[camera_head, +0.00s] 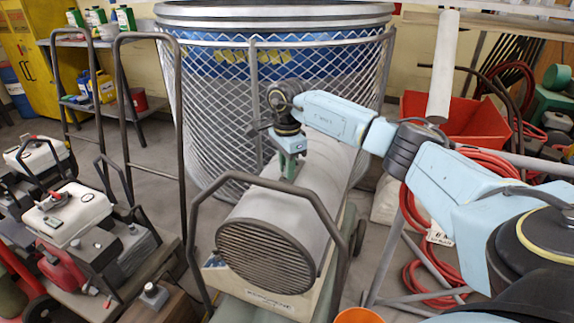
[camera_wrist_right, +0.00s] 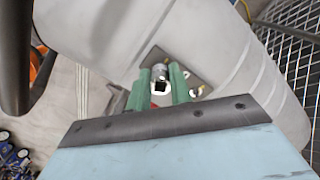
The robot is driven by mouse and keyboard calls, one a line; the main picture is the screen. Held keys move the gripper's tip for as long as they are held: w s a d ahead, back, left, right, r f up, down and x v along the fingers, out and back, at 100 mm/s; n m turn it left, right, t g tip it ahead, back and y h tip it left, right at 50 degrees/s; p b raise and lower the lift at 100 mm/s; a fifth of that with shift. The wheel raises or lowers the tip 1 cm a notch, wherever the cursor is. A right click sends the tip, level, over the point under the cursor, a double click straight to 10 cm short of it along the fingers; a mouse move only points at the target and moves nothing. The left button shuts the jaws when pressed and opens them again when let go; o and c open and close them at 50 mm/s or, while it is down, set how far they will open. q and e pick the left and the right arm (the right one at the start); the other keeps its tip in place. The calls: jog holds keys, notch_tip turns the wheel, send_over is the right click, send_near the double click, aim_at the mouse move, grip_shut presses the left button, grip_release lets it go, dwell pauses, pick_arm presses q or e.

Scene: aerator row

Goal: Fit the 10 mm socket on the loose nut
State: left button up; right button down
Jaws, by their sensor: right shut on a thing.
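My right gripper (camera_head: 290,170) points down over the top of a large grey cylindrical heater-like machine (camera_head: 262,220) in the head view. In the right wrist view, the green fingers of the right gripper (camera_wrist_right: 157,88) are shut on a small silver socket (camera_wrist_right: 160,75), whose dark opening shows between them. Behind the fingers lies a dark square plate (camera_wrist_right: 204,77) on the pale housing. A small shiny piece with a reddish spot (camera_wrist_right: 197,91) shows beside the right-hand finger; I cannot tell whether it is the loose nut. My left gripper is in neither view.
A dark tubular handle (camera_head: 262,181) arches over the machine's front. A large mesh-caged blue drum (camera_head: 230,80) stands close behind. Red hose coils (camera_head: 440,220) and a red bin (camera_head: 462,120) are at the right. Carts with small engines (camera_head: 75,215) stand at the left.

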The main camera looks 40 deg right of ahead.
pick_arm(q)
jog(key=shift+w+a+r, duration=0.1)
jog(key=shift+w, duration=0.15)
pick_arm(e)
jog(key=shift+f, duration=0.15)
jog(key=c, duration=1.2)
grip_release()
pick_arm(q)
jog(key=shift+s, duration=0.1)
pick_arm(e)
notch_tip(320, 180, up, 5)
jog(key=p, duration=0.4)
jog(key=shift+f, duration=0.1)
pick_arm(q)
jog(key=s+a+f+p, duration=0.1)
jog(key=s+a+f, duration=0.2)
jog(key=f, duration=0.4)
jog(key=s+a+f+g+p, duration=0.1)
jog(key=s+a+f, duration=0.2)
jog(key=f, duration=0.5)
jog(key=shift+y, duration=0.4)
pick_arm(e)
jog(key=shift+r, duration=1.1)
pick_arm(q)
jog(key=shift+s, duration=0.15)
